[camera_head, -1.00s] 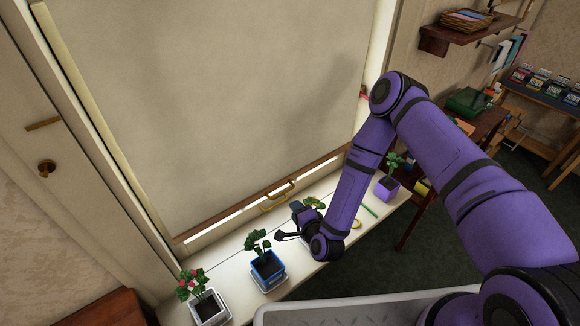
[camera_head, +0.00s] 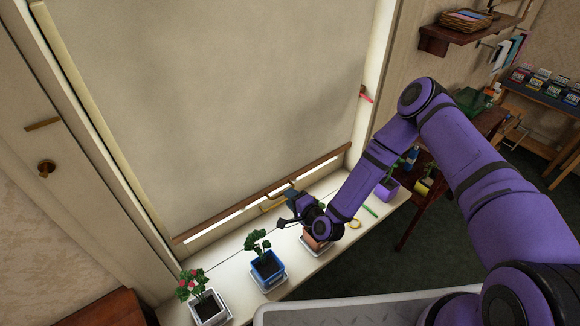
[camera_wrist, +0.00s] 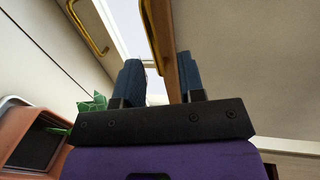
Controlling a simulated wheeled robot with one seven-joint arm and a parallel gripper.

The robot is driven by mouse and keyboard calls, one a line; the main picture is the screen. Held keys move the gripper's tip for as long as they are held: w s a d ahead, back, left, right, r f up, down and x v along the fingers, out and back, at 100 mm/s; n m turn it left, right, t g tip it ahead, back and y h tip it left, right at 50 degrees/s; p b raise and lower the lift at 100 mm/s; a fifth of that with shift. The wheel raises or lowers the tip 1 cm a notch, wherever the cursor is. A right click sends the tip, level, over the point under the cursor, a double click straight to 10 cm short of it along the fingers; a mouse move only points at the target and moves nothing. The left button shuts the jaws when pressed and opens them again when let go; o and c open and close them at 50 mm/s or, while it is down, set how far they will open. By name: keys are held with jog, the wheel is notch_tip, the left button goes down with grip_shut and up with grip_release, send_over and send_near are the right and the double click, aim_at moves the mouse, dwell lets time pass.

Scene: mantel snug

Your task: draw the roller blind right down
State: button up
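The roller blind (camera_head: 215,100) is a large beige sheet over most of the window. Its wooden bottom bar (camera_head: 235,208) hangs a little above the sill, with a bright strip of glass under it. A small pull (camera_head: 281,190) sits at the bar's middle. My gripper (camera_head: 288,208) is at the bar near this pull, partly hidden by its own wrist. In the wrist view, the two dark blue fingers (camera_wrist: 159,78) stand apart on either side of a wooden edge (camera_wrist: 158,35), which looks like the bar or its pull. A bright gap shows beside the left finger.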

jog(key=x, duration=0.5)
notch_tip(320, 180, up, 15)
jog(key=shift+s, duration=0.1)
jog(key=shift+v, duration=1.95)
jog(key=shift+s+f, duration=0.1)
jog(key=shift+f, duration=0.15)
send_near(275, 157)
jog(key=x, duration=0.5)
jog(key=shift+w+a+f, duration=0.1)
jog(key=shift+w+a, duration=0.05)
jog(key=shift+w, duration=0.15)
